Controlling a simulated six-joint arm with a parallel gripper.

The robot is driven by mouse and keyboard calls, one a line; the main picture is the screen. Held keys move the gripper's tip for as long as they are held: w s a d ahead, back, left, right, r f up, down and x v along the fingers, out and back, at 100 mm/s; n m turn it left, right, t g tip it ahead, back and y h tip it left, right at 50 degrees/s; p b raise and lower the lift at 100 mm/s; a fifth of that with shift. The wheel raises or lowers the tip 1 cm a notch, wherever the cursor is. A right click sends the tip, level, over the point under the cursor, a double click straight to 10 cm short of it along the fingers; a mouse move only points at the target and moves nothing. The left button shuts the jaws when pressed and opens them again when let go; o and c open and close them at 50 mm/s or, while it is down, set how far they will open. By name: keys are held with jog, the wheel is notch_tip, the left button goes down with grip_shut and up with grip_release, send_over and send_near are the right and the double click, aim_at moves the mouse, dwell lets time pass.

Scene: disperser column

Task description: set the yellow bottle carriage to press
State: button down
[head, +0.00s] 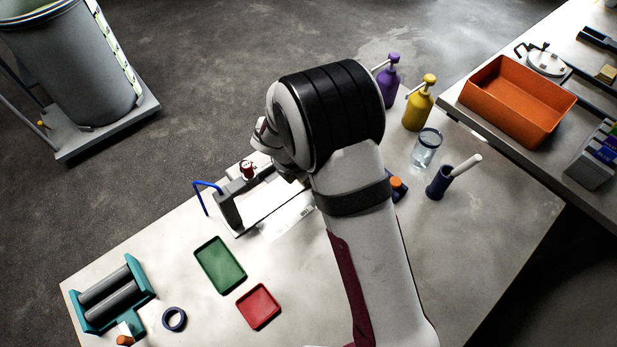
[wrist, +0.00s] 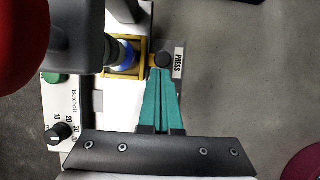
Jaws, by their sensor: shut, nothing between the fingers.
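In the wrist view my gripper (wrist: 161,72) shows teal fingers closed together and empty. The knob is beside the PRESS label (wrist: 178,60). The yellow carriage (wrist: 142,57), a square frame, is just left of the knob, with a blue bottle (wrist: 123,58) inside it, partly covered by a dark grey part above. In the head view my arm hides the gripper and the carriage; part of the grey device (head: 230,208) shows beside it.
In the wrist view a panel with a black dial (wrist: 62,133) and green button (wrist: 55,78) stands left. The head view shows a green tray (head: 220,265), red tray (head: 258,307), purple bottle (head: 388,85), yellow pump bottle (head: 418,108) and glass jar (head: 426,150) around my arm.

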jog(key=shift+w+d+r, duration=0.1)
jog(key=shift+d, duration=0.05)
jog(key=v, duration=1)
jog(key=s+d+r+m+g+y, duration=0.1)
jog(key=s+d+r+m, duration=0.3)
jog(key=s+d+m, duration=0.4)
jog(key=s+d+r+m+g+y, duration=0.15)
jog(key=s+d+r+m, duration=0.35)
jog(key=m, duration=0.6)
jog(key=s+m+y, duration=0.2)
jog(key=s+m, duration=1.1)
jog(key=shift+a+f+m+g, duration=0.3)
jog(key=shift+a+f+g, duration=0.05)
jog(key=shift+f+g, duration=0.1)
